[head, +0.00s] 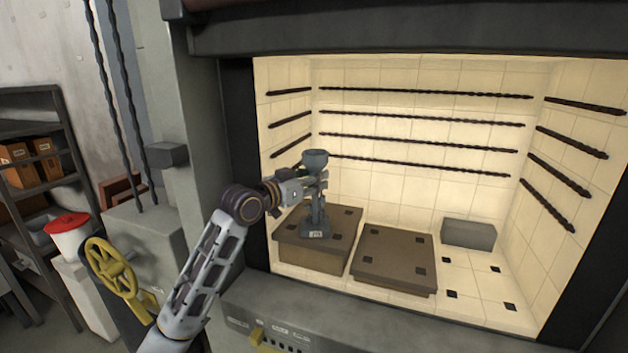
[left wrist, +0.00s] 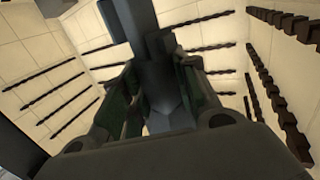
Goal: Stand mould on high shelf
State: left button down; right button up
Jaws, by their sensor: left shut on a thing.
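The mould (head: 316,208) is a dark grey piece with a cup-shaped top, a thin stem and a wider foot with a small white label. It is upright at the high shelf (head: 289,255), the taller brown slab at the left of the kiln. I cannot tell whether its foot touches the slab. My left gripper (head: 318,182) is shut on the mould's stem below the cup. In the left wrist view the mould (left wrist: 165,85) shows dark between the fingers, and its foot is not clear there. My right gripper is not in view.
A lower brown slab (head: 395,262) lies right of the high shelf. A grey block (head: 468,233) stands at the back right. Dark heating rods line the kiln walls. The kiln's left edge is close to my left arm. The floor at right is free.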

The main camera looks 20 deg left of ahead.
pick_arm(q)
jog(key=c, duration=1.1)
grip_release()
jog(key=shift+f, duration=0.1)
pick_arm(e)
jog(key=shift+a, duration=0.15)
pick_arm(q)
jog(key=shift+s, duration=0.1)
jog(key=shift+s+a, duration=0.25)
jog(key=shift+s, duration=0.15)
jog(key=b+v, duration=0.2)
jog(key=v, duration=0.9)
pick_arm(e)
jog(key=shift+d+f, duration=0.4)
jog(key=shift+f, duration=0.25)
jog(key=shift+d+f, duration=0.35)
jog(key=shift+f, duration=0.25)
